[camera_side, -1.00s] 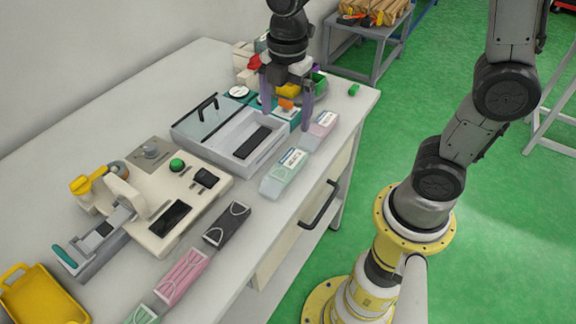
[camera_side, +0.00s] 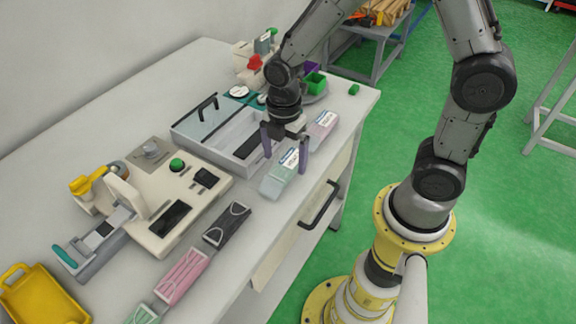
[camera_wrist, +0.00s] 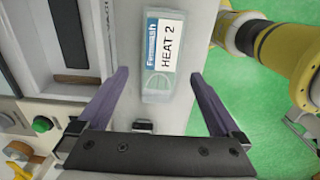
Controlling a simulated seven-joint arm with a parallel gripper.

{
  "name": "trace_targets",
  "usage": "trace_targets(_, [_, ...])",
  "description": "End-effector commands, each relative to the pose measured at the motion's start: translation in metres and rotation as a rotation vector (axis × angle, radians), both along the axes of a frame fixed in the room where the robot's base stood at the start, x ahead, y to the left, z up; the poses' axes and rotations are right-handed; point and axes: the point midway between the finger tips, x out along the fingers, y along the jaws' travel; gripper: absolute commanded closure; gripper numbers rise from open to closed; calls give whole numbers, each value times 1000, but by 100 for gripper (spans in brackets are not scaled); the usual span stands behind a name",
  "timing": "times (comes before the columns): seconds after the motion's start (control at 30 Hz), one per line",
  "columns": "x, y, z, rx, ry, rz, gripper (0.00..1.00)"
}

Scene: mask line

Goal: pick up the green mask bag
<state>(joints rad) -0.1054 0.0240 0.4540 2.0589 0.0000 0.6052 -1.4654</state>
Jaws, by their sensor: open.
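The green mask bag (camera_side: 273,184) is a pale green, clear packet with a white and blue label. It lies flat near the table's front edge. My gripper (camera_side: 285,162) is open and empty, pointing down over the bag, with its purple fingers on either side of the label end. In the wrist view the bag (camera_wrist: 158,86) shows its label reading "HEAT 2". It lies between the lines of the two fingers (camera_wrist: 160,75), and its far end reaches beyond their tips. I see no finger touching it.
A pink mask bag (camera_side: 322,124) lies just behind the green one. A grey-white sealing machine (camera_side: 205,140) stands close on the left. Black (camera_side: 227,224), pink (camera_side: 182,276) and green (camera_side: 142,316) masks lie nearer along the edge. A yellow tray (camera_side: 40,300) is at bottom left.

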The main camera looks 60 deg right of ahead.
Motion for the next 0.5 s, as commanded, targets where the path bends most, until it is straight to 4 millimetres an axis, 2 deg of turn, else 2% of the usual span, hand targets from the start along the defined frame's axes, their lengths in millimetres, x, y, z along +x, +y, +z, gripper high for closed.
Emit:
trace_targets(0.03, [-1,0,-8,-1,5,0,0])
trace_targets(0.17, [0,0,-20,0,3,0,0])
trace_targets(0.43, [0,0,-23,0,-1,0,0])
trace_targets(0.5, [0,0,-23,0,-1,0,11])
